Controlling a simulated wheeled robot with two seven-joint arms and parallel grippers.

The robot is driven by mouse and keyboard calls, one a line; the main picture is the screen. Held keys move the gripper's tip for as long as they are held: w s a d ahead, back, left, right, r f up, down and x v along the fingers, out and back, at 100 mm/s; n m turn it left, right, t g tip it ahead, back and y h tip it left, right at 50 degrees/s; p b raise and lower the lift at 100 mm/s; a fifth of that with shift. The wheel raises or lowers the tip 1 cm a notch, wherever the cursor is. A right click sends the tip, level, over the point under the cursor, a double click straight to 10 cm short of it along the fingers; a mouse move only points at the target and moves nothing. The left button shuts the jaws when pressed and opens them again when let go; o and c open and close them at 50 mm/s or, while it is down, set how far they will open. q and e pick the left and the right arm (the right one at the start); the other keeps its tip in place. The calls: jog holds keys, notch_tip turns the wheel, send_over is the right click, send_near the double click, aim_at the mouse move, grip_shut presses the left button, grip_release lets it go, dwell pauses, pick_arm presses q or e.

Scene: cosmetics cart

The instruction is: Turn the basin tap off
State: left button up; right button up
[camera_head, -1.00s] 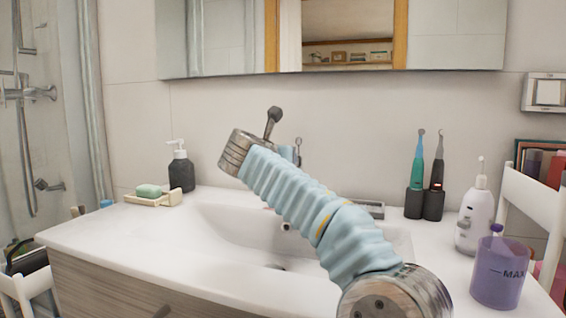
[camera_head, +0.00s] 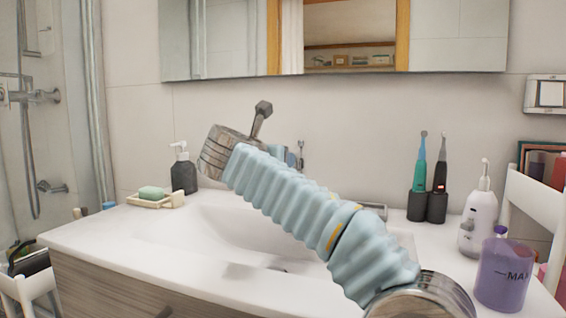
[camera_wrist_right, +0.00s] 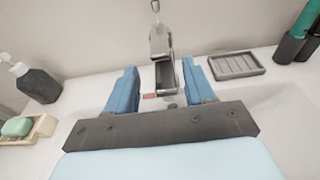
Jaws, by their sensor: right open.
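The basin tap (camera_wrist_right: 161,45) is grey metal with a thin lever on top. In the right wrist view it stands just beyond and between the blue fingers of my right gripper (camera_wrist_right: 159,68). Those fingers are open and empty, with a gap on both sides of the tap body; I cannot tell whether they touch it. No running water can be made out. My left gripper is not in view.
The white basin (camera_head: 170,222) lies under my arm. A dark soap pump (camera_head: 184,175) and a green soap bar on a dish (camera_head: 152,193) stand left. A grey soap tray (camera_wrist_right: 236,65), toothbrushes (camera_head: 428,175), a white bottle (camera_head: 478,222) and a purple cup (camera_head: 502,275) stand right.

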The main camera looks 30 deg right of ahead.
jog(key=v, duration=0.7)
jog(key=shift+s+a, duration=0.1)
jog(key=shift+s, duration=0.05)
